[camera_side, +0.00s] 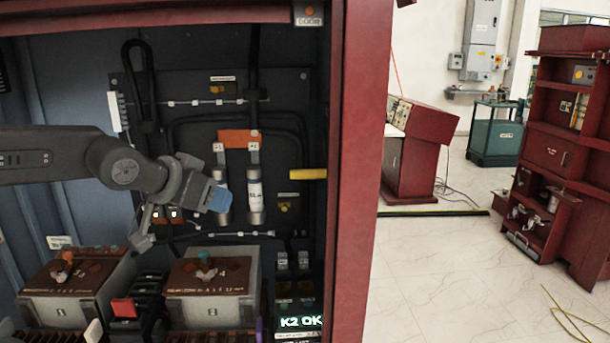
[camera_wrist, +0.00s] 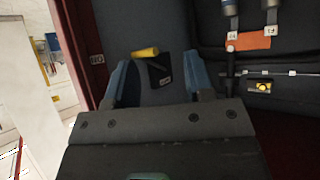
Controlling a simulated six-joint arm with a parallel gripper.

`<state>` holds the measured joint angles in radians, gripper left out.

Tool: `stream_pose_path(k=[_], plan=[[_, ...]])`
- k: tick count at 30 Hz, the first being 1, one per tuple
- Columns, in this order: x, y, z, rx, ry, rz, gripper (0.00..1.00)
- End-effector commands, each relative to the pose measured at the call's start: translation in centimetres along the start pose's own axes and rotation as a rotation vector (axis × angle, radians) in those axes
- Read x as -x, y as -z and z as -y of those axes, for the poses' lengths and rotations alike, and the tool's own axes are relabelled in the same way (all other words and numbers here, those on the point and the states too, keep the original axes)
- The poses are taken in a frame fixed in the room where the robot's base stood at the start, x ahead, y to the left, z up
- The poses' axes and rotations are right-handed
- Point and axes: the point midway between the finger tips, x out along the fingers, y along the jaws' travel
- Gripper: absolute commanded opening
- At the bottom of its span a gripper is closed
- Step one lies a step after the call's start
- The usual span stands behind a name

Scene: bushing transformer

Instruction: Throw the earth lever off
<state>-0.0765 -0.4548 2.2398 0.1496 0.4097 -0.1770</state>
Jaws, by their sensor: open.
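A yellow handle (camera_side: 308,173), which looks like the earth lever, sticks out level near the right edge of the cabinet opening in the side view. In the wrist view the yellow handle (camera_wrist: 145,52) lies ahead between my fingers, beside a dark labelled plate (camera_wrist: 160,72). My gripper (camera_side: 216,196) is left of the handle in the side view, apart from it and in front of the fuse tubes. In the wrist view my gripper (camera_wrist: 158,78) shows two blue fingers spread wide with nothing between them. The lever's pivot is not clear.
Two pale fuse tubes (camera_side: 255,198) hang below an orange block (camera_side: 240,138) at the back panel. Brown-topped transformers (camera_side: 205,285) stand below my arm. The red cabinet post (camera_side: 350,180) borders the opening close to the handle.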

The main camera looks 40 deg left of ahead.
Motion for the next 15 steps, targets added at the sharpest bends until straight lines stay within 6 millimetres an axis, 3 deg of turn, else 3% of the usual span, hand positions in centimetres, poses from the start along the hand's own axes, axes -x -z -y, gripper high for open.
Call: stream_pose_path(k=[3,9,15], plan=[[-3.7,3.6,0.5,0.025,-0.005,-0.168,0.48],[-8.5,8.6,0.7,0.055,-0.092,-0.467,0.48],[-12.0,11.1,0.4,0.085,-0.266,-0.732,0.48]])
